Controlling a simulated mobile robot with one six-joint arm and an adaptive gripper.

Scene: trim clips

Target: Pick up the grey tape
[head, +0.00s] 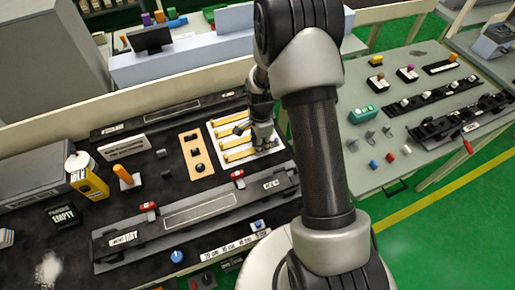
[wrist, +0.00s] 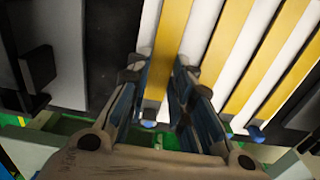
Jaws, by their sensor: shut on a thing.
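My gripper (head: 264,147) is over the right part of a white tray (head: 214,133) with yellow strips, in the head view. In the wrist view my gripper (wrist: 162,78) points down at the strips, its two fingers either side of a yellow strip (wrist: 173,30). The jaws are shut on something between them. A dark bluish-grey part shows between the fingers, but I cannot make out what it is. I cannot pick out a grey tape for certain in either view.
A wooden plate (head: 195,152) with dark knobs lies left of the tray. A long grey rail fixture (head: 200,212) runs along the front. A yellow container (head: 88,182) stands at the left. The right table (head: 425,150) holds small loose parts and clip rails.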

